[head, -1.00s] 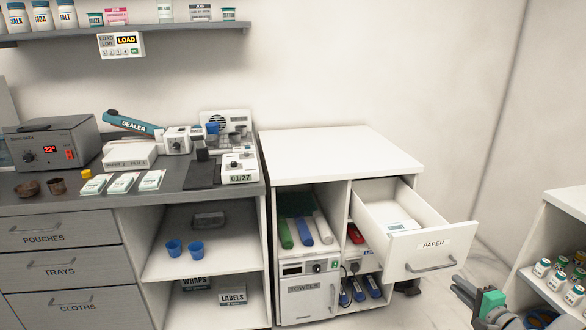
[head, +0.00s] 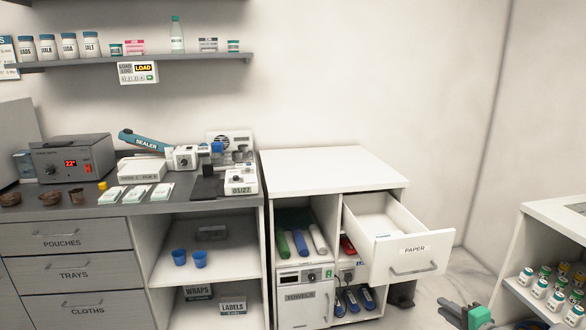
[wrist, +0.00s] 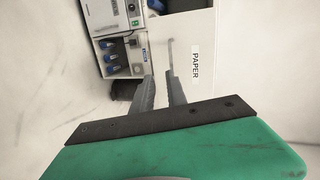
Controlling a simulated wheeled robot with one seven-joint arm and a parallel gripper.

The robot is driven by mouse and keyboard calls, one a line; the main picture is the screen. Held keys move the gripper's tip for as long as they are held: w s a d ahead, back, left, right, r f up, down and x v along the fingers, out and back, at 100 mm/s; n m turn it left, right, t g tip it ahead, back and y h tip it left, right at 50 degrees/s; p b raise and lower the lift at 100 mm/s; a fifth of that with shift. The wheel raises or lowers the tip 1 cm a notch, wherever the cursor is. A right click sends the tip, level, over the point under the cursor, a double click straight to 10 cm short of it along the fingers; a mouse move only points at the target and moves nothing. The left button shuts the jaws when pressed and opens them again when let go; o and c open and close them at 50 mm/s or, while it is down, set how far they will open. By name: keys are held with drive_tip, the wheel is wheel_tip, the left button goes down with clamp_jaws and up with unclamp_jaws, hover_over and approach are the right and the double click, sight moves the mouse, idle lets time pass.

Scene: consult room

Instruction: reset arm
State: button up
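My gripper (head: 462,312) is at the bottom right of the head view, low and to the right of the open PAPER drawer (head: 398,258). In the wrist view my gripper (wrist: 159,82) shows two dark grey fingers with a gap between them and nothing held. The drawer front (wrist: 197,65) and its vertical-looking handle (wrist: 170,54) lie beyond the fingertips. In the head view the gripper is clear of the handle (head: 413,270). Most of my arm is outside the head view.
A white cabinet (head: 330,170) holds the pulled-out drawer, which juts into the room. An open shelf unit (head: 545,222) with several small jars stands at the right. A grey counter (head: 90,210) with equipment is at the left. Some pale floor (head: 430,300) shows between cabinet and shelf unit.

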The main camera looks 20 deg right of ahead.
drive_tip(key=w+a+r+n+g+y+p, duration=0.1)
drive_tip(key=w+a+r+n+g+p, duration=0.2)
drive_tip(key=a, duration=0.5)
drive_tip(key=w+a+r+n+g+y+p, duration=0.1)
drive_tip(key=a+r+n+g+p, duration=0.2)
drive_tip(key=a, duration=0.6)
drive_tip(key=w+a+r+n+g+p, duration=0.1)
drive_tip(key=w+a+r+n, duration=0.1)
drive_tip(key=a+r+n, duration=0.45)
drive_tip(key=s+a+r+n+g+h+p, duration=0.1)
drive_tip(key=s+a+r+n+g+p, duration=0.1)
drive_tip(key=s+a, duration=0.7)
drive_tip(key=s+a+r+n+g+h+p, duration=0.1)
drive_tip(key=s+a+r+p, duration=0.3)
drive_tip(key=s+a, duration=0.5)
drive_tip(key=shift+s+a+r+n+g, duration=0.15)
drive_tip(key=shift+a+r+n+g, duration=0.05)
drive_tip(key=shift+r+n+g, duration=0.55)
